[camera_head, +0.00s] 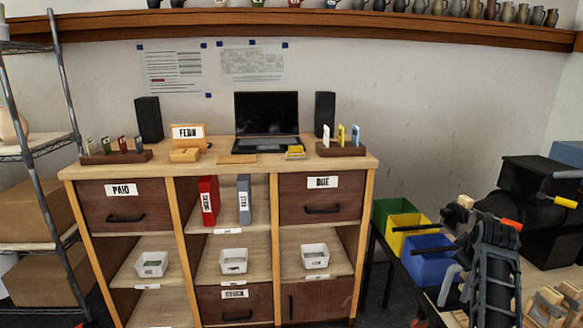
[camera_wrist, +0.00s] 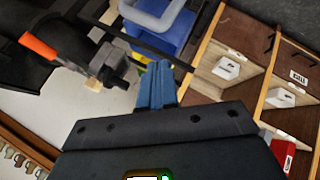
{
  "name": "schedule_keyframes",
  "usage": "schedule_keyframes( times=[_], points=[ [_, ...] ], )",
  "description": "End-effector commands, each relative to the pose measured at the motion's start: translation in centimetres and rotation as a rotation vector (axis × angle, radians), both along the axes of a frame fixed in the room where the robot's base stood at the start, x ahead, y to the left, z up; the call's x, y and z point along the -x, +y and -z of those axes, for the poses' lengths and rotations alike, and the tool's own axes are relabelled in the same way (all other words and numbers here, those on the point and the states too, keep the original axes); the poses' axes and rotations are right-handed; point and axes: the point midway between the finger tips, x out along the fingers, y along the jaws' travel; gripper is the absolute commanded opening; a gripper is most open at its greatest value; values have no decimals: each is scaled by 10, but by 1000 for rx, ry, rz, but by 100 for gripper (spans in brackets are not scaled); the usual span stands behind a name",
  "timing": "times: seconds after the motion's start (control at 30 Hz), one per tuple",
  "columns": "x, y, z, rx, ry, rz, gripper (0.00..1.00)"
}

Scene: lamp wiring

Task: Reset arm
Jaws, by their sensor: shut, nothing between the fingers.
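My gripper (camera_wrist: 158,72) shows in the wrist view with its blue fingers together and nothing between them. It is in the air, and the blue bin (camera_wrist: 180,38) shows beyond its fingertips. A dark tool with an orange end (camera_wrist: 38,46) shows at the upper left of that view. In the head view, dark jointed parts stand at the lower right; I cannot tell which of them are my arm. I cannot make out my fingertips there.
A wooden cabinet (camera_head: 267,242) holds white trays and red and grey binders. A laptop (camera_head: 266,117) and speakers stand on top. Green, yellow and blue bins (camera_head: 430,262) stand at the right, beside a cluttered bench. A wire rack (camera_head: 40,155) stands at the left.

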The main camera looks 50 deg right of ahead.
Motion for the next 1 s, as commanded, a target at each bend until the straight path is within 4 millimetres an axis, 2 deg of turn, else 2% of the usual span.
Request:
schedule_keyframes(
  times=[0.03, 0.2, 0.37, 0.5, 0.63, 0.77, 1.0],
  points=[
    [-13, 23, 15, 15, 1, -26, 0],
    [-48, 91, 45, 79, -41, -100, 0],
    [-71, 163, 64, 122, -108, -187, 0],
    [-81, 229, 72, 138, -185, -272, 0],
    [-83, 291, 72, 135, -270, -355, 0],
    [-76, 351, 65, 111, -365, -435, 0],
    [-45, 453, 35, 10, -550, -571, 0]
  ],
)
